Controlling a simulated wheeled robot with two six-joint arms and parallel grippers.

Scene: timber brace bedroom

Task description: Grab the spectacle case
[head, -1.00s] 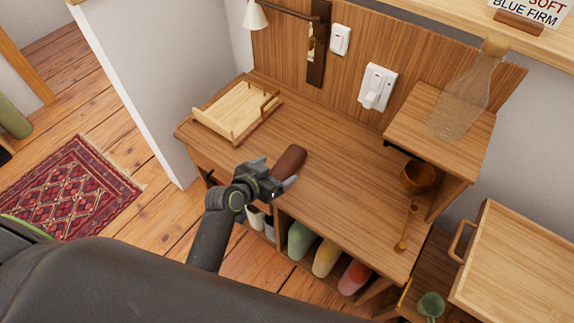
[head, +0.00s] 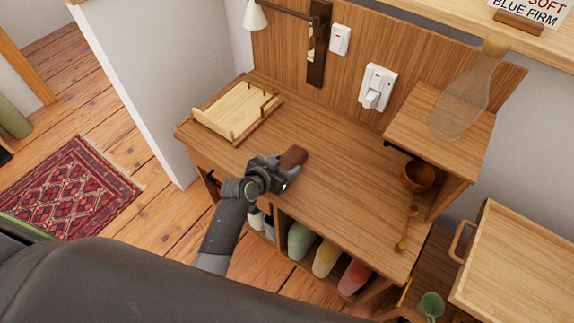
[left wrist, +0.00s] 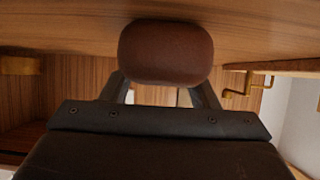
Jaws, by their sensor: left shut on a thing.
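The spectacle case (head: 293,157) is a brown, rounded, oblong case on the wooden desktop, near its front edge. My left gripper (head: 282,172) reaches over the front edge and is shut on the case, covering its near part. In the left wrist view, the end of the case (left wrist: 166,52) shows large between the two fingers (left wrist: 166,88). The case appears to be at or very near the desktop; I cannot tell whether it touches it. My right gripper is not in view.
A wooden tray (head: 210,125) with brass rails lies at the desk's back left. A glass bottle (head: 465,90) stands on a raised shelf at right, with a wooden cup (head: 418,176) and ladle (head: 404,238) near it. The middle desktop (head: 345,170) is clear.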

